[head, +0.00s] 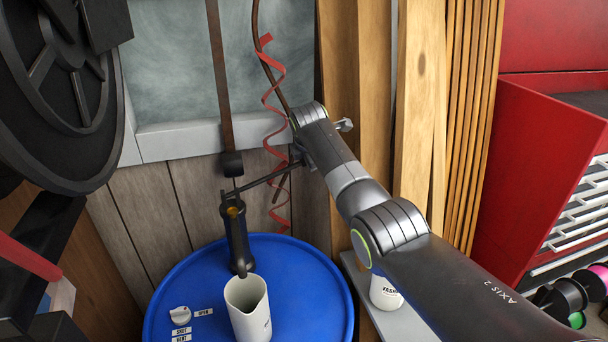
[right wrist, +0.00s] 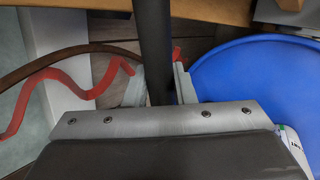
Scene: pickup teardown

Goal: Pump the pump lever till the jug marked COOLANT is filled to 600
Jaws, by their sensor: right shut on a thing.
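The black pump (head: 236,235) stands upright on the blue drum (head: 175,280). Its thin dark pump lever (head: 262,180) slants up to the right from the pump head. My right gripper (right wrist: 160,88) is shut on the lever (right wrist: 153,35), which passes between its fingers in the right wrist view. In the head view my right arm hides much of the grip. A white jug (head: 247,305) with a pouring lip stands on the drum under the pump's spout. Its label is mostly cut off, and I cannot read its marking or fill level. My left gripper is not in view.
A vent knob (head: 180,314) with OPEN, SHUT and VENT labels sits left of the jug. Wooden planks (head: 420,110) and a red tool cabinet (head: 540,170) stand right. A white container (head: 384,293) sits right of the drum.

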